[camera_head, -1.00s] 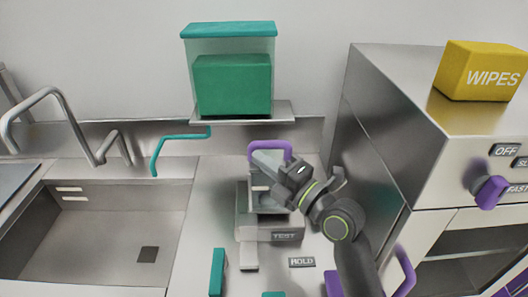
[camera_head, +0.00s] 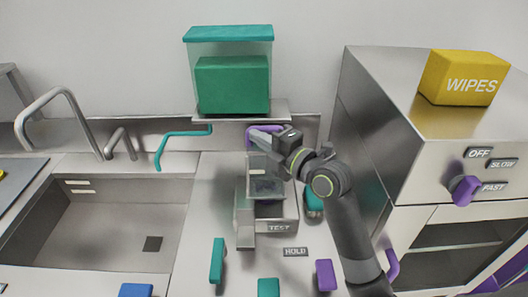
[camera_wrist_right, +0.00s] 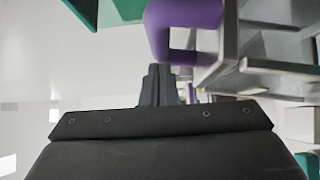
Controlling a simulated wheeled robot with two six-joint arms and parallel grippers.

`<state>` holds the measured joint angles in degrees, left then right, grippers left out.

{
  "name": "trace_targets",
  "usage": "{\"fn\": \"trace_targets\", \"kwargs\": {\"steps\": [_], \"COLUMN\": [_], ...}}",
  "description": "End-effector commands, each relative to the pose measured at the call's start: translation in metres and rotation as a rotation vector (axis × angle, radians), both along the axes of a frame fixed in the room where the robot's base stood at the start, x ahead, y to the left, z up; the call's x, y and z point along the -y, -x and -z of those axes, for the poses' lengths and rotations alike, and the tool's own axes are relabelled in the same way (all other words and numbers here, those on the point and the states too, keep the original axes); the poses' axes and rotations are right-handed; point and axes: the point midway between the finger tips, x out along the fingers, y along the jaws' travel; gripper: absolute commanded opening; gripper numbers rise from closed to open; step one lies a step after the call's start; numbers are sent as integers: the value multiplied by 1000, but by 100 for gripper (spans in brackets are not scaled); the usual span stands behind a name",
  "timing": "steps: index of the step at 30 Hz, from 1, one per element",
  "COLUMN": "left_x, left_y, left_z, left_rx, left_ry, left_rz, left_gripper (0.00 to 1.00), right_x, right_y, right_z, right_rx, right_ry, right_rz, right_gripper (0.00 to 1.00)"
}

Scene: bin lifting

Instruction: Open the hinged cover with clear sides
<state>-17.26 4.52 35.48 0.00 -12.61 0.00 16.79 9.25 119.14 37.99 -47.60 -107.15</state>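A dark gap with something purplish shows below the cover. Its purple handle (camera_head: 261,128) is at the top and also shows in the right wrist view (camera_wrist_right: 187,18). My right gripper (camera_head: 268,139) is at the handle. In the right wrist view its fingers (camera_wrist_right: 158,82) are close together with the handle's bar at their tips. The fingers hide the exact contact. My left gripper is not in view.
A shelf (camera_head: 283,107) with a teal-lidded clear bin (camera_head: 229,48) is above and behind the cover. A steel cabinet (camera_head: 375,150) with yellow wipes (camera_head: 463,78) stands right. The sink (camera_head: 95,225) is left. Teal handles (camera_head: 217,260) and a purple handle (camera_head: 326,275) are in front.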

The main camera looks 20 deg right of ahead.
Motion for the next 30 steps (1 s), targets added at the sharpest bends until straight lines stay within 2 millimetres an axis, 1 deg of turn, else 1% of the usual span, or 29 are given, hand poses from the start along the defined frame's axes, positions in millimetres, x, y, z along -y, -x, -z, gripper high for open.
{"fn": "trace_targets", "kwargs": {"steps": [1,3,9,15,21,30], "left_x": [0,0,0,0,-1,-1], "left_y": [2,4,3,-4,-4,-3], "left_z": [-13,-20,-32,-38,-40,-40], "left_rx": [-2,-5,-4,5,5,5], "left_ry": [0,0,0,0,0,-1], "left_rz": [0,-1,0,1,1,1], "left_gripper": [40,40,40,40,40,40], "right_x": [2,5,12,17,19,19], "right_y": [-9,-19,-45,-62,-69,-70], "right_z": [-13,-17,-24,-27,-27,-27], "right_rx": [-28,-76,-199,-283,-319,-324], "right_ry": [-6,-18,-56,-79,-91,-93], "right_rz": [2,2,1,1,0,0], "right_gripper": [0,0,0,0,0,0]}}
